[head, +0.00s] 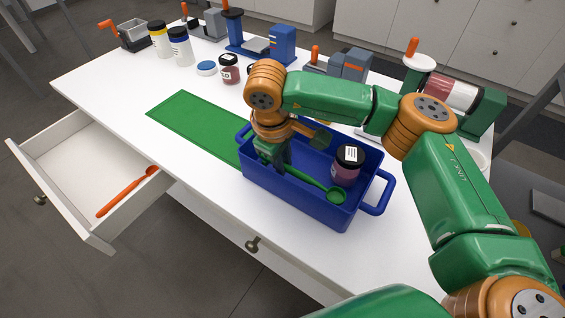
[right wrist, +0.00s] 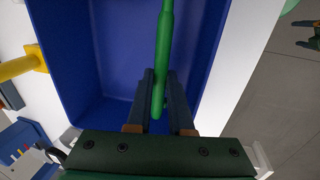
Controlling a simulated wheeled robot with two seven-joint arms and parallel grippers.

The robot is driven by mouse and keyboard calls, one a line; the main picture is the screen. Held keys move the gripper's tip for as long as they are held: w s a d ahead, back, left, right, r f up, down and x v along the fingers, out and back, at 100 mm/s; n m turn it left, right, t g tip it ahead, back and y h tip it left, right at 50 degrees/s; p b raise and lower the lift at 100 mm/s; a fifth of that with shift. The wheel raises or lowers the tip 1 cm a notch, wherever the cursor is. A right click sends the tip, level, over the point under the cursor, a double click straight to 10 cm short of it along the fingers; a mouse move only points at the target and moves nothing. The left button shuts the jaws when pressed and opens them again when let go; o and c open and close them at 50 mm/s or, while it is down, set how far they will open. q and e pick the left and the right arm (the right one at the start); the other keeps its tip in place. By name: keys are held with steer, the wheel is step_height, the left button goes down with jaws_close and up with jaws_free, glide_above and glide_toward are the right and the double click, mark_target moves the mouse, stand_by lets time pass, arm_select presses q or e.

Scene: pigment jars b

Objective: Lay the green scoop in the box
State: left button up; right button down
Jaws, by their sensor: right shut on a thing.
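The blue box (head: 298,207) stands near the front edge of the white table, and its inside fills much of the right wrist view (right wrist: 110,50). My right gripper (head: 284,163) points down into the left part of the box and is shut on the handle of the green scoop (head: 335,195). The scoop's bowl points right, within the box's outline. I cannot tell whether it touches the floor. In the right wrist view the scoop handle (right wrist: 164,50) runs between the two fingers (right wrist: 163,85). My left gripper is not in view.
A dark-lidded jar (head: 347,165) stands in the box's right part. A green mat (head: 190,122) lies left of the box. An open drawer (head: 85,180) holds an orange scoop (head: 128,191). Jars and blue stands (head: 283,45) line the back.

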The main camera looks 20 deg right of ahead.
steer(key=shift+f+b, duration=0.3)
steer(key=shift+f, duration=0.1)
steer(key=c, duration=1.1)
jaws_free()
steer(key=shift+r, duration=0.1)
steer(key=shift+r+p, duration=0.65)
steer(key=shift+p, duration=0.05)
steer(key=r, duration=0.4)
steer(key=s+a+r, duration=0.1)
steer(key=r, duration=0.2)
steer(key=a+r, duration=0.1)
steer(key=r, duration=0.3)
steer(key=shift+s+r+p, duration=0.25)
steer(key=shift+r+p, duration=0.05)
steer(key=shift+p, duration=0.05)
